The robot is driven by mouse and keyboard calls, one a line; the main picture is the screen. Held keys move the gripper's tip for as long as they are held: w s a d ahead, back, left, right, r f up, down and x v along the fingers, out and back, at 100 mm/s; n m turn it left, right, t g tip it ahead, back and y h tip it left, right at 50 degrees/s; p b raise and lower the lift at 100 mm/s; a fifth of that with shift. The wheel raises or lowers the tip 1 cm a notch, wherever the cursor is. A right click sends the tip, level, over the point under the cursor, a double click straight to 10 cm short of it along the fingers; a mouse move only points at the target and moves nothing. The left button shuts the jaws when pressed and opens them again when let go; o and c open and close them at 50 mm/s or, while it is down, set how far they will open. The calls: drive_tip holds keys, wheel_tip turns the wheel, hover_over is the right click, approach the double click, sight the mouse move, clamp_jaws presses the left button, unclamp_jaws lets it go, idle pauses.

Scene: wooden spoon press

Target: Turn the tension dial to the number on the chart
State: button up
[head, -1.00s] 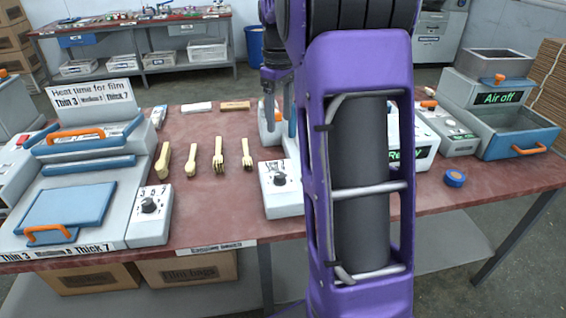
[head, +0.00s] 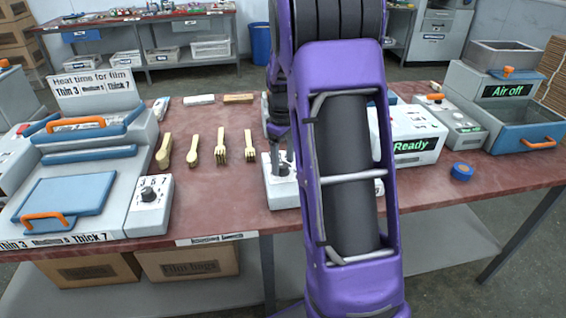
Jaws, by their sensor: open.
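A pale box (head: 282,195) with a dark dial (head: 283,169) on its top stands at the middle of the table, partly hidden by my arm. My gripper (head: 281,150) is open, pointing down, with its fingertips just above or around this dial; I cannot tell whether they touch it. The dial's markings are too hidden to read. A second dial (head: 148,194), marked 3, 5, 7, is on the grey unit at left. A chart (head: 97,87) behind it reads "Heat time for film", Thin 3, Medium 5, Thick 7. No chart naming tension is legible.
Several wooden cutlery pieces (head: 221,147) lie left of the box. A white unit reading "Ready" (head: 412,147) stands at right, partly behind my arm. A bin unit reads "Air off" (head: 509,91). Bare table lies in front of the cutlery.

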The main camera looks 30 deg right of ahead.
drive_tip(key=shift+f, duration=0.2)
clamp_jaws()
idle(0.3)
